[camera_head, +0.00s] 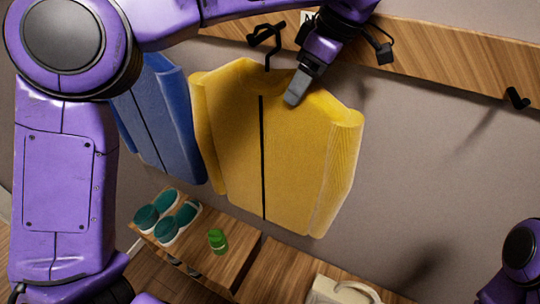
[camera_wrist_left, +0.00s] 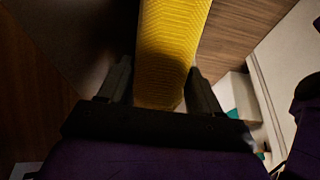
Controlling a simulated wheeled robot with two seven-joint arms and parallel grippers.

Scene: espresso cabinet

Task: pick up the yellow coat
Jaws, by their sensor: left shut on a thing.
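The yellow coat (camera_head: 300,150) hangs against the wall, its black front zip line facing me and a dark hanger hook (camera_head: 268,50) rising above its collar to a wall hook. My left gripper (camera_head: 292,98) reaches down from above at the coat's upper right, by the collar and shoulder. It is shut on the coat. In the left wrist view, yellow fabric (camera_wrist_left: 170,50) runs between the two fingers (camera_wrist_left: 158,85). The collar area is partly hidden by the gripper. My right gripper is not in view.
A blue coat (camera_head: 165,120) hangs just left of the yellow one. A wooden rail (camera_head: 440,60) with a free black hook (camera_head: 517,98) runs to the right. Below, a wooden bench (camera_head: 235,265) holds teal shoes (camera_head: 165,215) and a small green bottle (camera_head: 217,240). A beige bag (camera_head: 340,290) sits lower right.

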